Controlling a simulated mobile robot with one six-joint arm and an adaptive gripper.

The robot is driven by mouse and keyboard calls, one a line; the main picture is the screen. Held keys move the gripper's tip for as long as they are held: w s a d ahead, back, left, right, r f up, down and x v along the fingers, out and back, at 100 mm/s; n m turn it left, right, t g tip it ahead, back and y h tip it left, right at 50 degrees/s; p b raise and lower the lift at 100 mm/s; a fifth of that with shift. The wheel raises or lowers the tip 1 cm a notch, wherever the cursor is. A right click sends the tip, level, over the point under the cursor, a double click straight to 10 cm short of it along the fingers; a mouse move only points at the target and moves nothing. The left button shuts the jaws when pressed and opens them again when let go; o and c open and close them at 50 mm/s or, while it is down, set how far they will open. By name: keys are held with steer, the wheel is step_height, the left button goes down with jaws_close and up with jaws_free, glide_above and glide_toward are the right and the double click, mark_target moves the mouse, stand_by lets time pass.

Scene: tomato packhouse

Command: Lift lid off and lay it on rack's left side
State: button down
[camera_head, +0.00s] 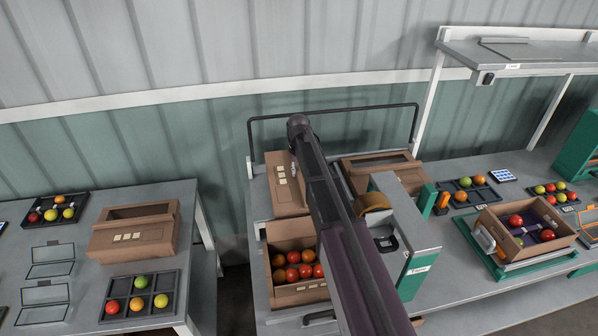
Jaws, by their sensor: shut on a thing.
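My arm reaches up from the bottom centre, and its far end stands over the cart. The arm covers its own end, so my gripper and whatever it may hold are hidden. A brown cardboard piece (283,193) with small pale labels lies just left of the arm, partly covered; I cannot tell whether it is a lid or a box. In front of it an open cardboard box (281,236) holds several red and orange tomatoes. A grey rack (560,53) stands at upper right, with a flat grey panel (512,51) on its top shelf.
Right of the arm are another brown box (384,165) and a green-and-grey machine (415,236). A tomato box (505,247) sits on a green stand at right.

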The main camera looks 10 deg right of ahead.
steer(key=shift+f+b, duration=0.5)
steer(key=shift+f, duration=0.35)
steer(key=shift+s+f+b, duration=0.25)
steer(key=shift+s+b, duration=0.45)
steer(key=shift+b, duration=0.05)
steer(key=c, duration=1.4)
jaws_free()
steer(key=shift+w+f, duration=0.2)
steer(key=shift+f, duration=0.1)
steer(key=c, duration=1.2)
jaws_free()
steer(key=shift+w+f, duration=0.15)
steer(key=shift+w, duration=0.05)
steer(key=shift+c, duration=0.2)
steer(key=o, duration=1.2)
steer(key=shift+w, duration=0.15)
steer(key=shift+o, duration=0.2)
steer(key=shift+w, duration=0.1)
steer(key=shift+w, duration=0.1)
steer(key=shift+r+p, duration=0.25)
steer(key=shift+p, duration=0.05)
